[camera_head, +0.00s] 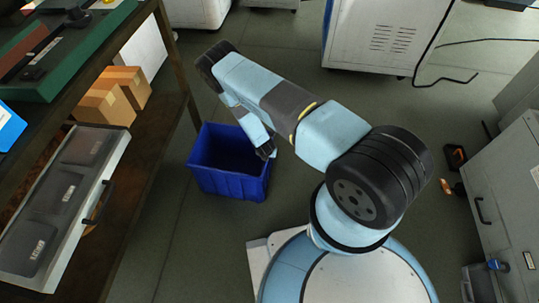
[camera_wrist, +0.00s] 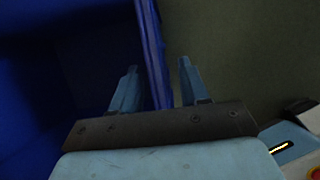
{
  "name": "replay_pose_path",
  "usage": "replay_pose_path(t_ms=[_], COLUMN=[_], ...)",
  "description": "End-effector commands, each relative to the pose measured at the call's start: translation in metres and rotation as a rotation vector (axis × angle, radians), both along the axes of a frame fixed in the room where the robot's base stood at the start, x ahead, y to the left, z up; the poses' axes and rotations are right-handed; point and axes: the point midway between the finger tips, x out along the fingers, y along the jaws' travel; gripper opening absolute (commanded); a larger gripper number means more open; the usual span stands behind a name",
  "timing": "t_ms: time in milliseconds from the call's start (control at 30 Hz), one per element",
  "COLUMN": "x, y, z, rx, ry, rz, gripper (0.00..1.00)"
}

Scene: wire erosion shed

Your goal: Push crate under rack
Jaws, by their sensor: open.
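The blue crate (camera_head: 228,185) stands upright on the floor, open at the top, just right of the rack (camera_head: 178,62). The rack's lower shelf (camera_head: 148,168) runs along the left side of the head view. My gripper (camera_head: 268,152) is at the crate's right side, pointing down. In the wrist view my gripper (camera_wrist: 158,80) is open, with the crate's wall (camera_wrist: 152,45) between its fingers. The left finger is on the inside of the crate and the right finger is outside. I cannot tell whether either finger touches the wall.
Cardboard boxes (camera_head: 112,96) and a drawer unit of dark cases (camera_head: 55,205) are on the rack. A white machine cabinet (camera_head: 385,38) stands behind, with a black cable (camera_head: 445,80) on the floor. Grey cabinets (camera_head: 505,185) stand at right. Floor in front of the crate is clear.

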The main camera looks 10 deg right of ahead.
Motion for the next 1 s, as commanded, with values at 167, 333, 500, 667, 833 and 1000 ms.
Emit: replay_pose_path(t_ms=[167,333,500,667,833,1000], x=[0.0004,0.0004,0.0004,0.0003,0.0001,-0.0001], y=[0.0002,0.0004,0.0006,0.0004,-0.0001,-0.0005], z=[-0.001,-0.0008,-0.0006,-0.0006,-0.0006,-0.0006], rx=[0.0,0.0,0.0,0.0,0.0,-0.001], ry=[0.0,0.0,0.0,0.0,0.0,0.001], rz=[0.001,0.001,0.001,0.001,0.001,0.001], gripper=[0.45,0.4,0.24,0.08,0.0,0.0])
